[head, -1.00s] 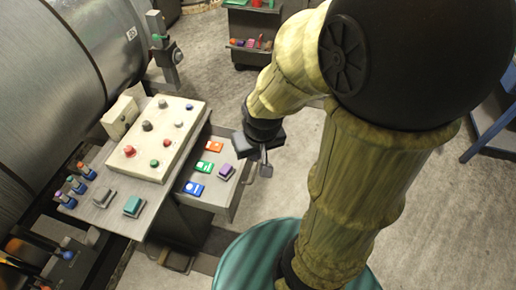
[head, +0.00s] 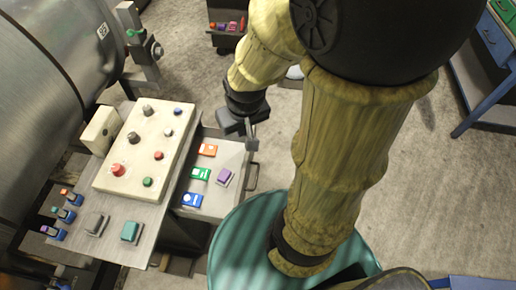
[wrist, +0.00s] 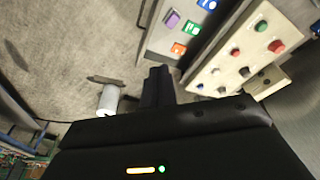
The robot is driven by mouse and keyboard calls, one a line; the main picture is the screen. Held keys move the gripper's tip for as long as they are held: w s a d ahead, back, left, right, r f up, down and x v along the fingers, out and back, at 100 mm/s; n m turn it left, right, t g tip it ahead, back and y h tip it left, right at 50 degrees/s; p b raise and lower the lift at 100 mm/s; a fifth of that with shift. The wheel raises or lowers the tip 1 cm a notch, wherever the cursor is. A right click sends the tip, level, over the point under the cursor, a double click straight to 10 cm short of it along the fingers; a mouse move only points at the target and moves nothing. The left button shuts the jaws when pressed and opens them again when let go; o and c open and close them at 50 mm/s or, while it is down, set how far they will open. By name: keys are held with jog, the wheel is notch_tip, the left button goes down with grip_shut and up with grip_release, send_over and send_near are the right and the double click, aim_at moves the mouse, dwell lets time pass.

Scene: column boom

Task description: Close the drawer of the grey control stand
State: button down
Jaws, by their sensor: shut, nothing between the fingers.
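The grey control stand (head: 160,208) is at the left in the head view, with a cream button panel (head: 128,168) on top. Its drawer (head: 224,207) is out on the right side, holding orange, green and blue cards and a purple block (head: 225,178). A dark handle (head: 252,178) juts from the drawer's front. My gripper (head: 251,142) is shut and empty, near the drawer's far front corner; I cannot tell whether it touches. In the wrist view the fingers (wrist: 159,84) are together, beside the drawer (wrist: 160,42).
A large metal cylinder (head: 45,80) lies behind the stand at the left. A blue-framed bench (head: 488,45) stands at the upper right. A white cylindrical object (wrist: 108,101) shows on the floor in the wrist view. Open floor lies to the right of my arm.

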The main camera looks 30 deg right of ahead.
jog(key=w+d+f+m+t+y+b, duration=0.1)
jog(key=d+f+m+b, duration=0.4)
jog(key=f, duration=0.6)
jog(key=w+d+f+m+t+y+b, duration=0.1)
jog(key=w+d+f+m+y+b, duration=0.3)
jog(key=d+f+m, duration=0.6)
jog(key=w+d+f+m+y+b, duration=0.2)
jog(key=d+f+m+b, duration=0.3)
jog(key=f+m, duration=0.5)
notch_tip(320, 180, down, 4)
jog(key=shift+w+d+r+t+y+b, duration=0.15)
jog(key=shift+w+d+t+y+b, duration=0.2)
jog(key=shift+w+d, duration=0.7)
jog(key=shift+s+d, duration=0.2)
jog(key=shift+s, duration=0.05)
jog(key=w+a+r+p+x, duration=0.1)
jog(key=r+p+x, duration=0.1)
jog(key=x, duration=1.1)
jog(key=shift+a+p, duration=0.35)
jog(key=shift+p, duration=0.05)
